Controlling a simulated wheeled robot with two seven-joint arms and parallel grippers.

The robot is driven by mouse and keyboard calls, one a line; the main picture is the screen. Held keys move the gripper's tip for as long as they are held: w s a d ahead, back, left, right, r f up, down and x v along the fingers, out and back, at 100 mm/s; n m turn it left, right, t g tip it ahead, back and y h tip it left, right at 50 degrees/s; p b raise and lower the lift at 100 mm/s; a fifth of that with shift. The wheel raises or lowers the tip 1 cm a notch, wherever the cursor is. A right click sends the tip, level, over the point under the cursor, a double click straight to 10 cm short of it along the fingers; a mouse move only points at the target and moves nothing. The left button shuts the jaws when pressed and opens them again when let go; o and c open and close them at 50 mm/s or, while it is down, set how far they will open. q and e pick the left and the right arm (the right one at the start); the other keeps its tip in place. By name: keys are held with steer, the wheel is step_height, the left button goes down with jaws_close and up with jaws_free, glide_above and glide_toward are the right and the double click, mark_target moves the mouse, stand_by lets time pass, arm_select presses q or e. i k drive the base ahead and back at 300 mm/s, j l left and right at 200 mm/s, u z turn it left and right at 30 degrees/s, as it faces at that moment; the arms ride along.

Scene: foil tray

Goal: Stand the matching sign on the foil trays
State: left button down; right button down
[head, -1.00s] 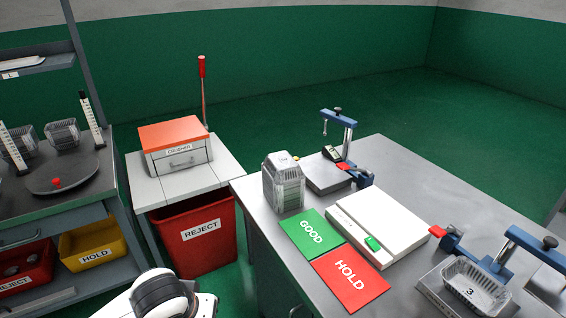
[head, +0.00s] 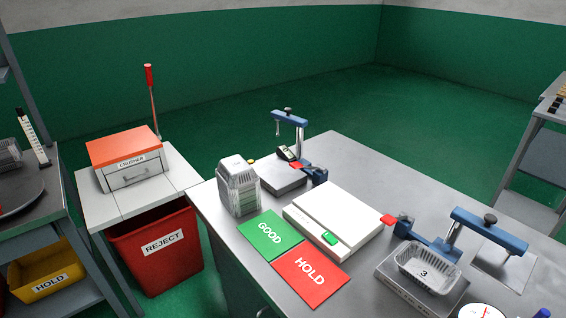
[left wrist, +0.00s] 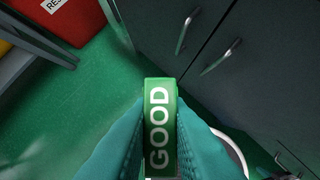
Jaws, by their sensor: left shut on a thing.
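My left gripper (left wrist: 161,108) shows in the left wrist view, its teal fingers shut on a green sign (left wrist: 158,132) lettered GOOD. The sign is above the green floor, beside a dark cabinet front. In the head view, a stack of foil trays (head: 238,190) stands at the left edge of the grey table (head: 365,165). A green GOOD panel (head: 268,233) and a red HOLD panel (head: 311,277) lie flat beside the stack. My right gripper is out of view.
A white box (head: 333,212) with a green button and a blue-armed fixture (head: 290,135) stand on the table. Left are the crusher (head: 128,160), a red REJECT bin (head: 155,260) and a yellow HOLD bin (head: 45,272). Bare tabletop lies behind the white box.

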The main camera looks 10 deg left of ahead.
mark_target(236, 164)
steer(key=i+j+z, duration=0.1)
steer(key=j+z, duration=1.05)
steer(key=j, duration=0.6)
steer(key=k+j+z, duration=0.15)
steer(key=j, duration=0.55)
steer(key=j+z, duration=0.1)
steer(key=j, duration=0.6)
